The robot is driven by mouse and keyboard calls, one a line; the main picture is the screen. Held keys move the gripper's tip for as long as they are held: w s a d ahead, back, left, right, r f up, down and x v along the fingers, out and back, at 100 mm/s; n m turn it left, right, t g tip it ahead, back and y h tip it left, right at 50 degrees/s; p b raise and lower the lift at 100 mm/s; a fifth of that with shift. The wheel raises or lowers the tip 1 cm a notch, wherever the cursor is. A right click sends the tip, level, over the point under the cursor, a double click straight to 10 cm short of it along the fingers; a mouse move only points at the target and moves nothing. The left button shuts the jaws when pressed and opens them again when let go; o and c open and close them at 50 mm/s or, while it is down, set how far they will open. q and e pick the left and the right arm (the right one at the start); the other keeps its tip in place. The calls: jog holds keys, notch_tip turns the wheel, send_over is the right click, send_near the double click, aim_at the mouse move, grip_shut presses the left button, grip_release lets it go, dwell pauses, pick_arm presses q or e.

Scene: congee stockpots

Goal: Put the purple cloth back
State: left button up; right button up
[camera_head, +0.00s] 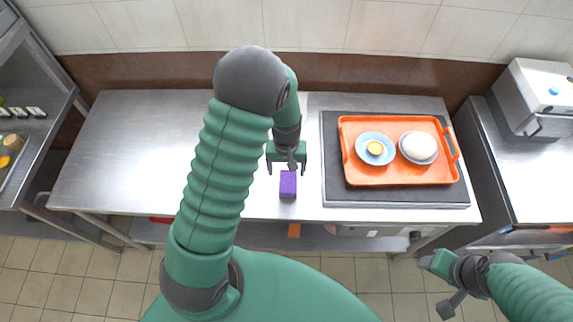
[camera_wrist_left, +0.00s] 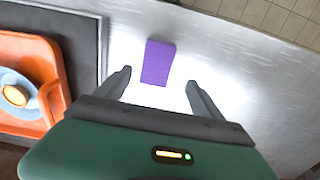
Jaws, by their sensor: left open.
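The purple cloth (camera_head: 288,185) looks like a small folded block. It lies on the steel table near its front edge, left of the dark mat. My left gripper (camera_head: 287,168) is open and empty just behind the cloth in the head view. In the left wrist view the cloth (camera_wrist_left: 158,62) lies ahead of the gap between the two spread fingers (camera_wrist_left: 159,80), apart from both. My right gripper (camera_head: 438,283) is at the lower right of the head view, over the floor in front of the table; its jaw opening is unclear.
An orange tray (camera_head: 400,178) with a blue bowl (camera_head: 375,148) and a white bowl (camera_head: 418,147) sits on the dark mat (camera_head: 333,194) at the right. The steel table (camera_head: 130,150) is bare at the left. A metal box (camera_head: 535,95) stands on the right counter.

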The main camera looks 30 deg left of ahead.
pick_arm(q)
jog(key=s+d+r+m+t, duration=0.1)
jog(key=s+d+r+m, duration=0.2)
jog(key=r, duration=0.3)
jog(key=s+d+r+m+t, duration=0.1)
jog(key=s+d+r+m, duration=0.2)
jog(key=s+r, duration=0.3)
jog(key=shift+d+t, duration=0.3)
jog(key=shift+d, duration=0.45)
jog(key=shift+w, duration=0.1)
